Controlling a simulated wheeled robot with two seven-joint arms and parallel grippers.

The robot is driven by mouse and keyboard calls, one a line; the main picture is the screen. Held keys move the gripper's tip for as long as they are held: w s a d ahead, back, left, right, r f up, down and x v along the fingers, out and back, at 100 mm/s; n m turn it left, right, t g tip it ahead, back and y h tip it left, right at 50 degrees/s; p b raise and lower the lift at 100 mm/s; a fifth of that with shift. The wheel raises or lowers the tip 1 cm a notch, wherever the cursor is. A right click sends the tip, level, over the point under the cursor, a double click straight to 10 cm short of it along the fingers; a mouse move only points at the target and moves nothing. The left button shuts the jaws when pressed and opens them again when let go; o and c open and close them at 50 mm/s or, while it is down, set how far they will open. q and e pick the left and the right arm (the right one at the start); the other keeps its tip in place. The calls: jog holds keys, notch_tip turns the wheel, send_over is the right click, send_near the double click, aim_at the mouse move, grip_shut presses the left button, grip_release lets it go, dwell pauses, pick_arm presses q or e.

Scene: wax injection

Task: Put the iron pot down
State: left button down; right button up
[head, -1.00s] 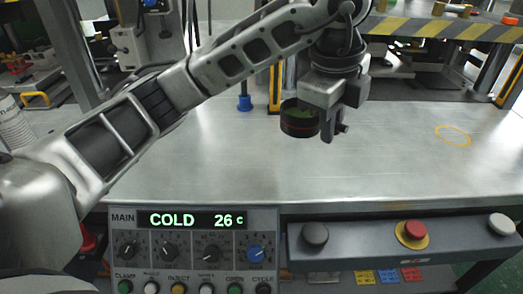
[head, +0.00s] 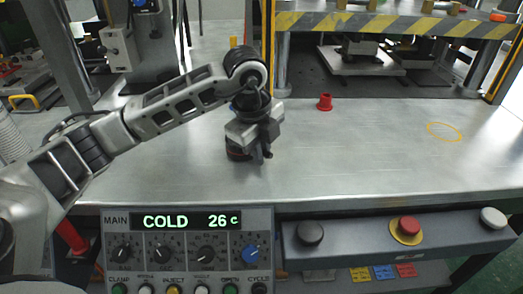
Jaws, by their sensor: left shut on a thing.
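The iron pot (head: 237,153) is a small dark pot with a red band, low at the middle left of the metal table (head: 350,160). My left gripper (head: 255,148) comes down over it from above and is shut on it. The gripper hides most of the pot, including its top. I cannot tell whether its base touches the table. My right gripper is not in view. A thin yellow ring (head: 444,131) is marked on the bare tabletop at the right, well away from the pot.
A small red part (head: 325,102) stands at the table's back edge. A striped yellow and black press beam (head: 390,24) spans the back right. A control panel (head: 190,245) reading COLD 26 C and a button bar (head: 360,235) line the front. The tabletop centre and right are clear.

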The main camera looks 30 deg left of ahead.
pick_arm(q)
jog(key=shift+f, duration=0.25)
jog(key=c, duration=1.5)
grip_release()
jog(key=shift+r, duration=0.3)
jog(key=r, duration=0.3)
jog(key=s+r, duration=0.1)
jog(key=r, duration=0.3)
jog(key=s+r, duration=0.1)
jog(key=r, duration=0.3)
jog(key=shift+s+a+r+p, duration=0.15)
jog(key=shift+a+r+p, duration=0.1)
jog(key=shift+p, duration=0.05)
